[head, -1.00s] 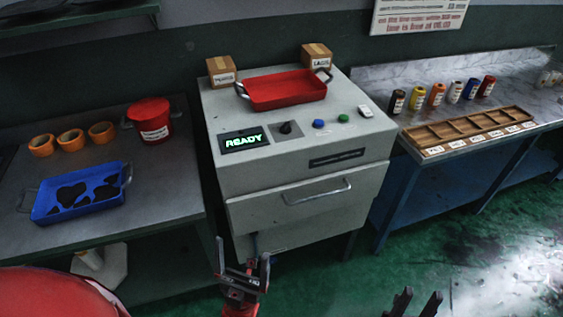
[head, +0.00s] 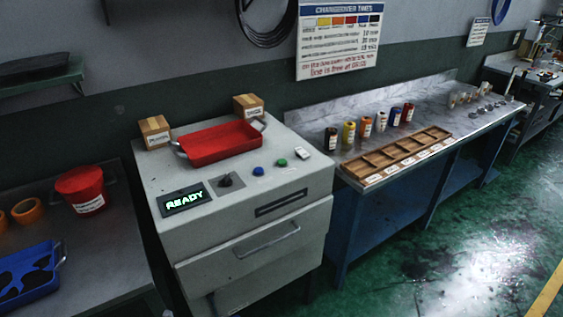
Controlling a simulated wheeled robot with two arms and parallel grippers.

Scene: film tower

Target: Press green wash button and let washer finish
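The washer (head: 245,227) is a pale grey cabinet left of centre in the head view, with its front drawer shut. Its display (head: 186,200) reads READY in green. The green button (head: 282,162) is on the top panel, right of a blue button (head: 258,171) and a black knob (head: 225,180). A red tray (head: 220,143) with metal handles sits on top of the washer. Neither of my grippers is in the head view now, so their state is hidden.
Two small boxes (head: 154,131) stand behind the red tray. A white switch-like piece (head: 302,153) lies right of the green button. The left table holds a blue tray (head: 27,272) and a red bucket (head: 82,191). A right bench holds a wooden rack (head: 397,155) and bottles. The green floor at right is clear.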

